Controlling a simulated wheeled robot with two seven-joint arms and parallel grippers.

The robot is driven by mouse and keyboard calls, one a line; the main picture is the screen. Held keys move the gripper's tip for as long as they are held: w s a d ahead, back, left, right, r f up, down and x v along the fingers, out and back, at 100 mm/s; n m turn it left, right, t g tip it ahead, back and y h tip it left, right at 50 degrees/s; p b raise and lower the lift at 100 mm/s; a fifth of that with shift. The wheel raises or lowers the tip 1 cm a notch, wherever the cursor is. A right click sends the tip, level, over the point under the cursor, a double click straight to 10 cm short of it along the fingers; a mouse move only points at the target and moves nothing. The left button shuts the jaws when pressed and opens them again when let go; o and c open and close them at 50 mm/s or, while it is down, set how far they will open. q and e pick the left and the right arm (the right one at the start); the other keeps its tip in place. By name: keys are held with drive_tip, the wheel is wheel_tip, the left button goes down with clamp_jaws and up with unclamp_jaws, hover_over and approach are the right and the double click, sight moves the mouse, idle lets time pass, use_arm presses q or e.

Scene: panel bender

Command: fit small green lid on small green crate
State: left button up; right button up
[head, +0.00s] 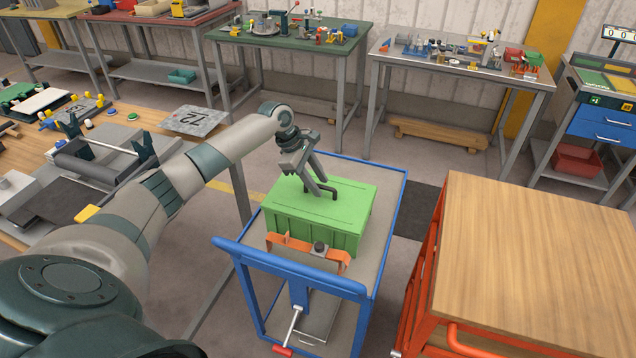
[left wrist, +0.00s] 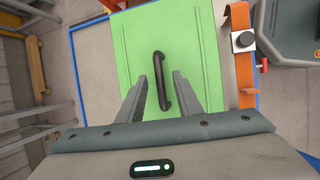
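The small green crate (head: 318,243) stands on a blue-framed cart. The small green lid (head: 287,206) lies on top of it with a black handle (head: 326,194); I cannot tell whether it is fully seated. My left gripper (head: 318,189) is just above the lid at the handle. In the left wrist view my left gripper (left wrist: 162,77) is open, with one finger on each side of the handle (left wrist: 160,82) and gaps between. The lid (left wrist: 195,60) fills the middle of that view. My right gripper is not in view.
The blue cart (head: 385,215) has a raised push bar in front. An orange bracket with a black knob (head: 318,248) is at the crate's near side. A wood-topped orange table (head: 540,260) stands at right, a cluttered workbench (head: 30,200) at left.

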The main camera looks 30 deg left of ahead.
use_arm(q)
drive_tip(key=b+v, duration=0.4)
drive_tip(key=v, duration=1.3)
